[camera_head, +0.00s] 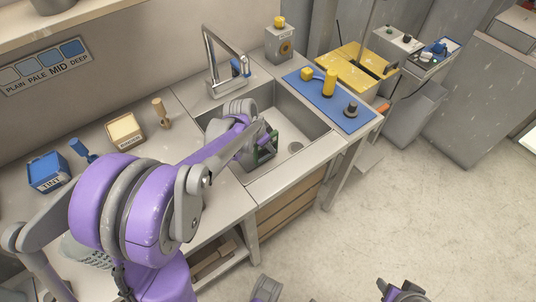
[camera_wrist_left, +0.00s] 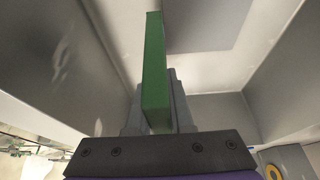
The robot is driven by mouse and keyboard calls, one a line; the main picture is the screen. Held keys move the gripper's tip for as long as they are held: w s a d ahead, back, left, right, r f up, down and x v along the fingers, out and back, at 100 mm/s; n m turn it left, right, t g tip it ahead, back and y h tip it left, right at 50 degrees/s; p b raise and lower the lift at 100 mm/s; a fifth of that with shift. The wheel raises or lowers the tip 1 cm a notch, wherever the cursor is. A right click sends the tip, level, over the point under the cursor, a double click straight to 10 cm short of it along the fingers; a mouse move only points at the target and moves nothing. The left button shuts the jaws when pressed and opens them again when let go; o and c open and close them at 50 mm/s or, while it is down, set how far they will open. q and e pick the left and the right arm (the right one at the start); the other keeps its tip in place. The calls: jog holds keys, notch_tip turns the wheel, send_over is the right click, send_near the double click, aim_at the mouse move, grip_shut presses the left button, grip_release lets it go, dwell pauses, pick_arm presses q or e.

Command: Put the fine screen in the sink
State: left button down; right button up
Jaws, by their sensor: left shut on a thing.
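My left gripper (camera_head: 266,146) reaches down inside the grey sink (camera_head: 287,108), on its left side. It is shut on a green piece (camera_head: 262,155), which I take to be the fine screen; my own wrist hides much of it. In the left wrist view the same screen (camera_wrist_left: 154,65) shows edge-on as a flat green bar between the fingers, with grey sink walls around it. I cannot tell whether it touches the sink floor. Part of my right gripper (camera_head: 403,291) shows at the bottom edge of the head view; its jaws are unclear.
A tap (camera_head: 212,60) arches over the sink's back left. Right of the sink, a blue mat (camera_head: 352,117) holds yellow and dark tools. Left on the counter stand a blue TINT box (camera_head: 47,172), a cream-topped box (camera_head: 125,131) and a wooden-handled tool (camera_head: 160,113). The sink's right half is clear.

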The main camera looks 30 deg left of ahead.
aim_at(269, 156)
pick_arm(q)
jog(key=shift+f+b, duration=0.45)
jog(key=shift+f, duration=1.7)
jog(key=shift+f, duration=0.15)
jog(key=c, duration=0.8)
grip_release()
jog(key=shift+s+r, duration=0.1)
jog(key=shift+r, duration=0.45)
jog(key=p+v, duration=0.2)
jog(key=v, duration=0.9)
jog(key=shift+s+r+p, duration=0.1)
jog(key=shift+r+p, duration=0.05)
jog(key=shift+p, duration=0.25)
